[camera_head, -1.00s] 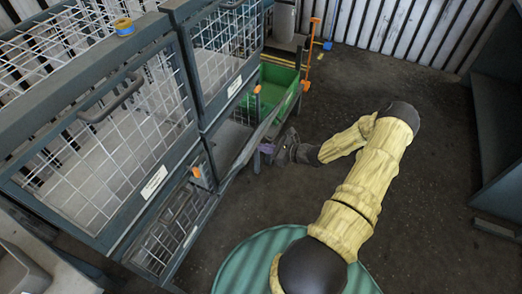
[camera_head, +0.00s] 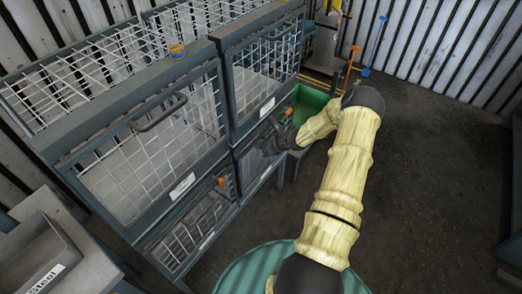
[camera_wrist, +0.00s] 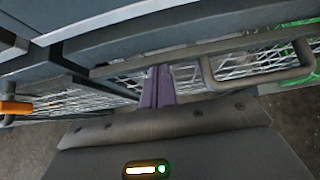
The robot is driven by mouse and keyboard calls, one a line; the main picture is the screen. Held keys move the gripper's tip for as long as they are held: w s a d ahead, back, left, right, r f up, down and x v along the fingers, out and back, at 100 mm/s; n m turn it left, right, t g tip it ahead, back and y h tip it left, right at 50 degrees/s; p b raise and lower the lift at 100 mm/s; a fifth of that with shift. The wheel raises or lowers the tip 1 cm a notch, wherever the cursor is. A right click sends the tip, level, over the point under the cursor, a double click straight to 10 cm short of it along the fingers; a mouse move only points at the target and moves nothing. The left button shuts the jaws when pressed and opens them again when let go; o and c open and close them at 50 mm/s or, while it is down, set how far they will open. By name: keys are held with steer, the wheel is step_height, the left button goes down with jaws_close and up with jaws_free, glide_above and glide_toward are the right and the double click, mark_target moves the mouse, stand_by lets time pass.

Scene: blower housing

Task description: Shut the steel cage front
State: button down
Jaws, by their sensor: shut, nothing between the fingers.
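The steel cage stack has mesh fronts in dark grey frames; its labels are too small to read. The lower right front (camera_head: 254,170) stands nearly in line with its frame; I cannot tell whether it is fully shut. In the wrist view its mesh (camera_wrist: 120,85) and bar handle (camera_wrist: 258,78) lie just beyond my fingers. My gripper (camera_wrist: 158,88), with purple fingers, is shut and empty against or close to this front. In the head view my gripper (camera_head: 268,148) is at the lower right front, its tips partly hidden.
Upper left (camera_head: 150,145) and upper right (camera_head: 265,70) mesh fronts appear shut. A green bin (camera_head: 308,103) stands just past the cages. A yellow tape roll (camera_head: 177,50) lies on top. A grey tray marked Steel (camera_head: 45,265) is at lower left.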

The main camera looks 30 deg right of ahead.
steer(key=shift+w+a+r, duration=0.25)
steer(key=shift+w+a, duration=0.05)
steer(key=shift+w, duration=0.15)
steer(key=shift+w+r, duration=0.1)
steer(key=s+f+v, duration=0.1)
steer(key=f+v, duration=0.1)
steer(key=v, duration=1.1)
steer(key=shift+s+d+b, duration=0.3)
steer(key=shift+d+b, duration=0.1)
steer(key=shift+b, duration=0.05)
steer(key=shift+r, duration=0.15)
